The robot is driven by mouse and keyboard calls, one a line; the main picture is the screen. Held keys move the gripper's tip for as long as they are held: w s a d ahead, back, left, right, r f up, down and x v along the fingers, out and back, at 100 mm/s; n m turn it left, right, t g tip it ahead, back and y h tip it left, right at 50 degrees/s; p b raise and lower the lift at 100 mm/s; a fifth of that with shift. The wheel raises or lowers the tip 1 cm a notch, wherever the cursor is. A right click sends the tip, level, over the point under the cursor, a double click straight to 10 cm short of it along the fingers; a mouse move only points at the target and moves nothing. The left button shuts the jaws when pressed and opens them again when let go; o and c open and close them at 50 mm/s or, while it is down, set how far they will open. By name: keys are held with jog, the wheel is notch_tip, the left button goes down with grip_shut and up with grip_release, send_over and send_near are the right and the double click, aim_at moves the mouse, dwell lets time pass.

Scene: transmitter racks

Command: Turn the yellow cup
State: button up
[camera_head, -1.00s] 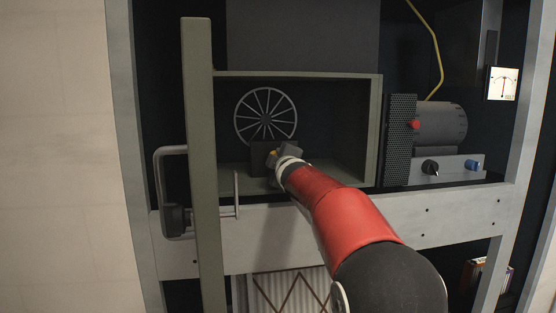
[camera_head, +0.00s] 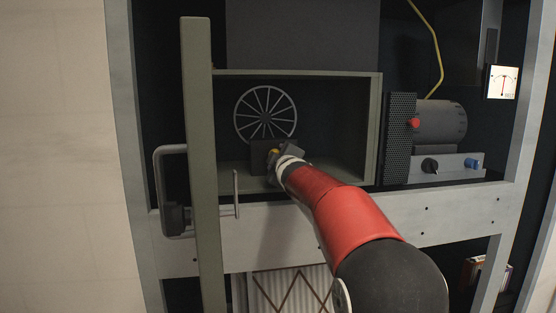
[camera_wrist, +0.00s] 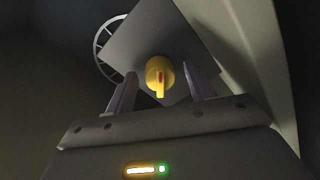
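The yellow cup (camera_wrist: 159,73) is a small round yellow knob with a raised bar and a red mark. It sits on the face of a dark grey block (camera_wrist: 135,42) inside the open box. In the wrist view the two fingers of my gripper (camera_wrist: 160,76) stand apart, one to each side of the cup in the picture. Gaps show between the fingers and the cup, and I cannot tell how far their tips are from the block.
A spoked wheel (camera_head: 265,115) is behind the block. The green-grey box frame (camera_head: 376,130) surrounds my gripper, with an upright post (camera_head: 202,150) and a handle (camera_head: 170,195) at left. A motor (camera_head: 440,122) and a knob panel (camera_head: 450,168) stand right. The box's right half is empty.

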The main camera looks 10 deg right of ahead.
jog(key=shift+r, duration=0.1)
jog(key=s+b, duration=0.1)
jog(key=s, duration=0.6)
jog(key=shift+s+d+b, duration=0.1)
jog(key=shift+s+b, duration=0.2)
jog(key=shift+s, duration=0.1)
jog(key=shift+r, duration=0.1)
jog(key=r+m+p, duration=0.1)
jog(key=m, duration=0.1)
jog(key=w+d+r+m+g+h+p, duration=0.1)
jog(key=m, duration=0.2)
jog(key=r+m+g+p, duration=0.1)
jog(key=m, duration=0.1)
jog(key=shift+w+d+r+m+h, duration=0.1)
jog(key=shift+w+d+m+h, duration=0.05)
jog(key=shift+w+m+h, duration=0.2)
jog(key=a+m+g, duration=0.1)
jog(key=a+m+g+y+p, duration=0.1)
jog(key=m, duration=0.1)
jog(key=shift+r, duration=0.15)
jog(key=p+x, duration=0.1)
jog(key=x, duration=0.6)
jog(key=shift+w+d, duration=0.1)
jog(key=shift+w, duration=0.1)
